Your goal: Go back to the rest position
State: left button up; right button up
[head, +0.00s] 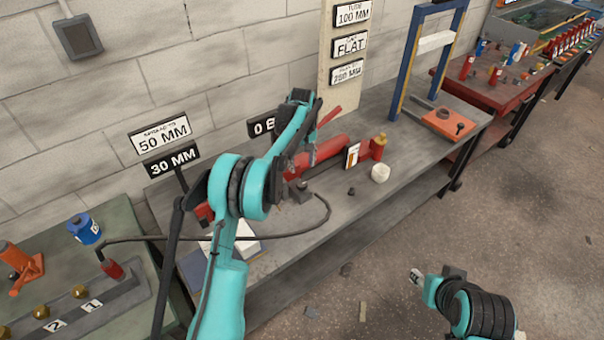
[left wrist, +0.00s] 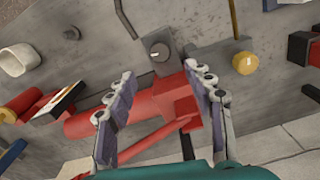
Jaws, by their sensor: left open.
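My left gripper (head: 302,160) hangs over the grey bench (head: 400,165), just above the red clamp-like tool (head: 325,155). In the left wrist view the left gripper (left wrist: 158,75) has its two fingers spread wide. The red tool (left wrist: 100,122) lies behind and between those fingers, and nothing is seen held. Whether a finger touches the tool I cannot tell.
A white cup-like piece (head: 380,173) and a small dark piece (head: 351,191) lie near the bench front. A blue and yellow frame (head: 405,65) stands farther back. A green table (head: 125,225) is at the left. Open floor (head: 520,210) lies to the right.

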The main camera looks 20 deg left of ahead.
pick_arm(q)
jog(key=shift+r, duration=1.1)
jog(key=s+d+r+m+t, duration=0.2)
jog(key=s+r+m+t, duration=0.15)
jog(key=s+r, duration=1.1)
jog(key=s+f+m+t, duration=0.2)
jog(key=s+f, duration=0.1)
jog(key=s, duration=0.8)
jog(key=s+d+f+m+t, duration=0.1)
jog(key=s+f+m, duration=0.2)
jog(key=s, duration=0.8)
jog(key=shift+s+f+t, duration=0.15)
jog(key=shift+s+t, duration=0.2)
jog(key=shift+d, duration=0.1)
